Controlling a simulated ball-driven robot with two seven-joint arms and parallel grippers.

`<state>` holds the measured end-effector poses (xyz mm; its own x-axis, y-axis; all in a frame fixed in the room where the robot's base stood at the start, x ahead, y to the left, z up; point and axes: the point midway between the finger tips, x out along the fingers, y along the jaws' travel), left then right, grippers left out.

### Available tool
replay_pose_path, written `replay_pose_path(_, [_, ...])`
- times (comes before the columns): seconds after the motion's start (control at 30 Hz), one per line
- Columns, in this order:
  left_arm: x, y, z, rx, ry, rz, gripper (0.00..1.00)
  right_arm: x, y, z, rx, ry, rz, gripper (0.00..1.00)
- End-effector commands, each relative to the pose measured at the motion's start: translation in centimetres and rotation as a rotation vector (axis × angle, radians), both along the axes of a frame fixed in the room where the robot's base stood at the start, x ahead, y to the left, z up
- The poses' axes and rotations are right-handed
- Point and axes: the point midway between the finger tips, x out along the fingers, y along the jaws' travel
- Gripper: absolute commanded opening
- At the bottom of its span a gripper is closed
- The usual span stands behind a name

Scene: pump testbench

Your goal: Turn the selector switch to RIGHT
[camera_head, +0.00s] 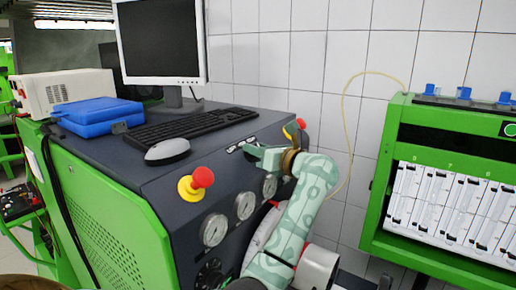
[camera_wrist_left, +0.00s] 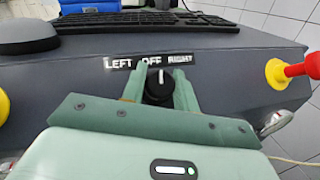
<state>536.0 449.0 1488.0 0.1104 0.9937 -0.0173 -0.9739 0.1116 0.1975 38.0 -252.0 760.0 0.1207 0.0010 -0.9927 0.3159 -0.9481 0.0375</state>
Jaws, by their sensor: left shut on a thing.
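The selector switch (camera_wrist_left: 157,94) is a black knob with a white pointer mark, on the dark sloped panel of the testbench. The pointer is straight up in the left wrist view, towards OFF. A label strip (camera_wrist_left: 150,60) above it reads LEFT, OFF, RIGHT. My left gripper (camera_wrist_left: 158,80) is shut on the knob, one green finger on each side. In the head view my left gripper (camera_head: 258,153) reaches the panel's upper edge, and its fingers hide the knob there. My right gripper is in neither view.
A red-topped yellow button (camera_head: 197,183) and round gauges (camera_head: 214,229) sit on the panel near my arm. A second red and yellow button (camera_wrist_left: 290,71) is right of the switch. A keyboard (camera_head: 190,127) and mouse (camera_head: 167,150) lie on the top.

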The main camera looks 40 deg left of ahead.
Motion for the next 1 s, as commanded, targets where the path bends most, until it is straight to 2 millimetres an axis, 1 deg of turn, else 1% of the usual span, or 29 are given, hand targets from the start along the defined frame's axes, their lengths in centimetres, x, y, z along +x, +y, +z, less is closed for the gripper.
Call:
replay_pose_path(0.27, [-0.1, 0.0, 0.5, -0.018, 0.159, -0.163, 0.07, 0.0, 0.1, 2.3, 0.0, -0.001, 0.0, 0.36])
replay_pose_path(0.7, [0.0, 0.0, 0.7, -0.041, 0.383, -0.387, 0.07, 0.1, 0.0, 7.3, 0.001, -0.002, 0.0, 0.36])
replay_pose_path(0.8, [0.0, 0.0, 0.6, -0.045, 0.414, -0.419, 0.07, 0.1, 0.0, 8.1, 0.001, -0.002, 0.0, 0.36])
replay_pose_path(1.0, [0.0, 0.0, 0.4, -0.046, 0.45, -0.457, 0.07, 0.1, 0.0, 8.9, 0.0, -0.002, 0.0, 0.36])
